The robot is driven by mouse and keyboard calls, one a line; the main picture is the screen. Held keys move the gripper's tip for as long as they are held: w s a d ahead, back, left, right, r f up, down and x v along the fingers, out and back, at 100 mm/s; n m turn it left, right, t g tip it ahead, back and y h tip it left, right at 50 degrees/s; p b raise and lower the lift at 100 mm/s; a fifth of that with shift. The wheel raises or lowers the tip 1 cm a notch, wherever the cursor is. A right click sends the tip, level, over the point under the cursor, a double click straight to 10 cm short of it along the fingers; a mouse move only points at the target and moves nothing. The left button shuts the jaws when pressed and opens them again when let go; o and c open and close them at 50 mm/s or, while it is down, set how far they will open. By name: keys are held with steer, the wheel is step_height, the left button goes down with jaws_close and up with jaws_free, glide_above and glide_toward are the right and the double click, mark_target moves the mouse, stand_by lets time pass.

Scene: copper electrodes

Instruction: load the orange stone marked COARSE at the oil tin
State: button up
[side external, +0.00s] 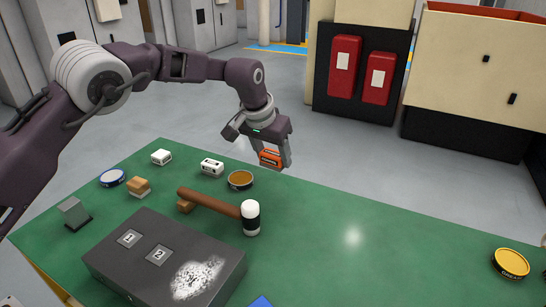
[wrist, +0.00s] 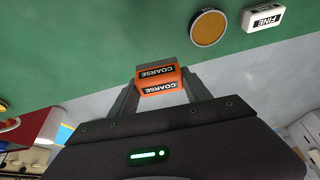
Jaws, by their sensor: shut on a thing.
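The orange stone marked COARSE (side external: 270,158) is held between the fingers of my gripper (side external: 272,154), above the far edge of the green table. In the wrist view the stone (wrist: 158,80) sits between the two fingertips with its COARSE labels showing. A round tin with amber-brown contents (side external: 240,180), which looks like the oil tin, stands on the table just left of and nearer than my gripper. It also shows near the top of the wrist view (wrist: 208,28), right of the stone and apart from it.
A white block (side external: 212,167), marked FINE in the wrist view (wrist: 263,17), lies beside the tin. Another white block (side external: 161,157), a blue-rimmed tin (side external: 112,177), a mallet (side external: 215,203) and a dark box (side external: 130,262) are nearby. A yellow tin (side external: 511,262) stands far right. The table's middle right is clear.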

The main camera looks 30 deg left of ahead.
steer(key=c, duration=0.3)
glide_above(244, 175)
steer(key=s, duration=0.2)
steer(key=f, duration=0.1)
steer(key=shift+w+f, duration=0.2)
steer(key=shift+f, duration=2.9)
steer(key=shift+f, duration=0.6)
step_height(244, 175, up, 7)
steer(key=shift+r, duration=0.1)
